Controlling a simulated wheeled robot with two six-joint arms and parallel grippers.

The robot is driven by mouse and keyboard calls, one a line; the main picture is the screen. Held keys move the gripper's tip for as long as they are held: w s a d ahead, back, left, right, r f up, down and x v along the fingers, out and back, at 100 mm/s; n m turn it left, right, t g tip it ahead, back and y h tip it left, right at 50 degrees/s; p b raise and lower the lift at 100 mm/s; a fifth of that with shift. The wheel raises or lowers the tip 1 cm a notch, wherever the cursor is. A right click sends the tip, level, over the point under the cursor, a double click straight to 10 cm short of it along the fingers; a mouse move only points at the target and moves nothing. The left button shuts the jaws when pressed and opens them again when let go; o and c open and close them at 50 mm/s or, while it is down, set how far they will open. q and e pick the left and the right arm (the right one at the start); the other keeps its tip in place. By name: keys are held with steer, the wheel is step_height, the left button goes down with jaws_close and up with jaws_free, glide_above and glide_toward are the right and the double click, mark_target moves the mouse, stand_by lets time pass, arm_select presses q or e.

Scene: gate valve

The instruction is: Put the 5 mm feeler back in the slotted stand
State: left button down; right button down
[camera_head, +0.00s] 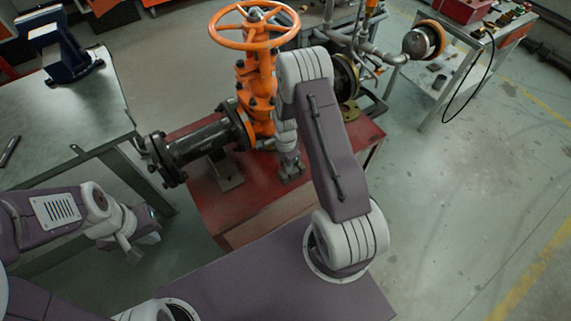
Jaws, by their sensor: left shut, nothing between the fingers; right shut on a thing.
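My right gripper (291,170) is low over the red bench top, just right of the dark flanged pipe and below the orange valve. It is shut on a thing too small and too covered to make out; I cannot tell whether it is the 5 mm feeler. My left gripper (136,247) is shut and empty at the lower left, below the grey table's edge and away from the red bench. I cannot pick out the slotted stand; my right arm covers part of the bench.
An orange gate valve (258,85) with a handwheel (254,24) and dark pipe (200,142) stands on the red bench (240,205). A grey table (60,115) at left holds a blue vise (68,50) and a thin dark object (10,150). Floor at right is clear.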

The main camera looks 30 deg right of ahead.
steer(key=shift+f, duration=0.15)
steer(key=c, duration=1.1)
jaws_free()
steer(key=shift+c, duration=0.2)
steer(key=shift+r, duration=0.2)
step_height(320, 180, up, 9)
steer(key=shift+f, duration=0.1)
